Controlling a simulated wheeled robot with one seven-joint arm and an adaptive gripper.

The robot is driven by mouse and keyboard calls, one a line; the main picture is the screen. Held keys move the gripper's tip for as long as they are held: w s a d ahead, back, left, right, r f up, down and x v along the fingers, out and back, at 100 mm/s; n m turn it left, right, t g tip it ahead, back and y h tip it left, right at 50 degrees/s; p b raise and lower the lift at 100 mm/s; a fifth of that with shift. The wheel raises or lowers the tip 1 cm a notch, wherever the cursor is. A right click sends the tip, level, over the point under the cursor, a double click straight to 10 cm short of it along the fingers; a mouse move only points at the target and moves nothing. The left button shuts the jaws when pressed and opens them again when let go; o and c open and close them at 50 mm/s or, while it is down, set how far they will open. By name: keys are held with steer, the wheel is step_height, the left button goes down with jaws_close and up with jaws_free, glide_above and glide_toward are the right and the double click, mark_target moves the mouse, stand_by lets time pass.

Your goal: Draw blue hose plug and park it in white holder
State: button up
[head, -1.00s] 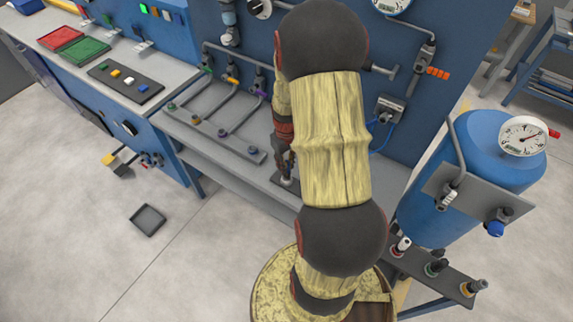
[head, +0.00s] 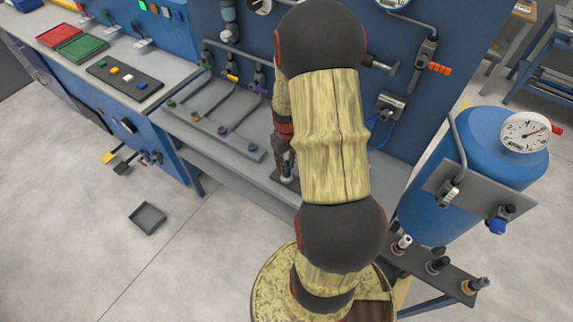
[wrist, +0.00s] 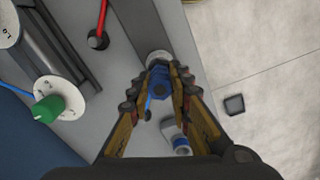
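The blue hose plug (wrist: 160,84) is between the fingertips of my gripper (wrist: 161,78) in the wrist view, and the fingers look closed against its sides. A thin blue hose runs beside it. A pale round ring (wrist: 158,58), perhaps the white holder, shows just past the plug's end. I cannot tell whether the plug sits in it or is above it. A grey fitting with a blue ring (wrist: 176,139) is beside the plug. In the head view my gripper (head: 286,172) is low over the bench, partly hidden by my arm.
The grey bench (head: 235,163) carries a rail with several coloured fittings (head: 222,131). A blue tank (head: 490,150) with a gauge stands at right. In the wrist view a red-headed part (wrist: 98,40) and a green knob (wrist: 47,109) are at left. A small tray (head: 148,217) lies on the floor.

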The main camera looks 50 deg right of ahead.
steer(key=o, duration=0.5)
step_height(320, 180, up, 12)
stand_by(0.6)
